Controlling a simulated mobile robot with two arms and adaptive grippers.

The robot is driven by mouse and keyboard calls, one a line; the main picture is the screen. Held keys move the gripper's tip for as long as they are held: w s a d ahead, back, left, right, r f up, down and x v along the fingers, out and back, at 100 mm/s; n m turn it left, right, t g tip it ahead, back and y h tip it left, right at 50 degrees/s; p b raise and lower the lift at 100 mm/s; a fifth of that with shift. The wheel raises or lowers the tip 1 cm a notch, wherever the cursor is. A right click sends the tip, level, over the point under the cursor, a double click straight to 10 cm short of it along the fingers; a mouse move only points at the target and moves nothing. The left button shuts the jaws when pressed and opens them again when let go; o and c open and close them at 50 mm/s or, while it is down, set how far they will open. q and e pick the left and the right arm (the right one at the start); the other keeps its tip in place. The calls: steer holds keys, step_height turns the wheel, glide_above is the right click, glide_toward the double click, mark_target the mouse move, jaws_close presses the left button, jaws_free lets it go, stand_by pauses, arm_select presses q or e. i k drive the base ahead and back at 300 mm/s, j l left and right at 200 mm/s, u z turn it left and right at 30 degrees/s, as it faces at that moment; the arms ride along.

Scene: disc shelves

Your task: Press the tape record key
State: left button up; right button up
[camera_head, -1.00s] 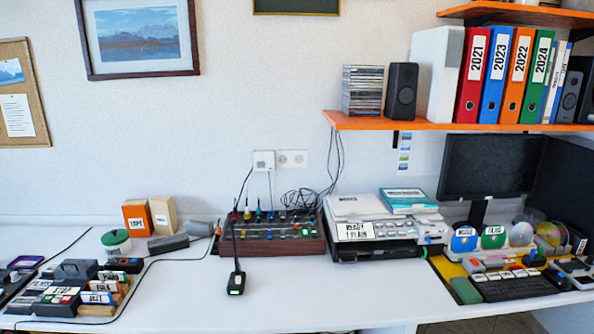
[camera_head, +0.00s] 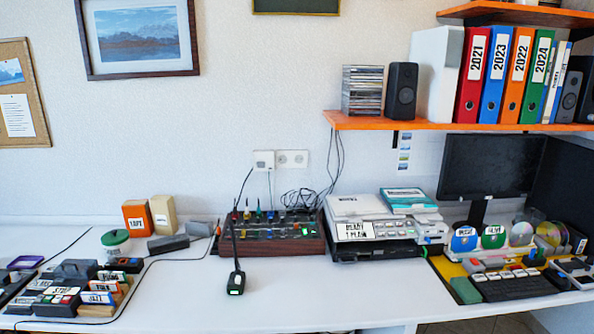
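Neither of my grippers is in view. A dark device (camera_head: 57,303) sits at the front left of the desk, with small red, green and white parts on its top; it may be the tape recorder, but I cannot tell for sure. The single record key is too small to pick out. Several cassette-like cases with labels (camera_head: 98,297) stand just right of it. An orange box labelled TAPE (camera_head: 137,218) stands farther back, beside a cream box (camera_head: 163,215).
A mixer-like console (camera_head: 270,238) with coloured knobs stands mid-desk, a microphone-like object (camera_head: 236,283) in front. A printer-like machine (camera_head: 371,232) is right of it. A keyboard (camera_head: 512,286) lies at the right. The white desk (camera_head: 300,300) is clear in front. A cable curves across the left.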

mark_target(67, 299)
steer(key=i+l, duration=0.15)
steer(key=i, duration=0.3)
steer(key=i+l, duration=0.15)
steer(key=i, duration=0.25)
steer(key=i+l+u, duration=0.1)
steer(key=i, duration=0.35)
steer(key=u, duration=1.95)
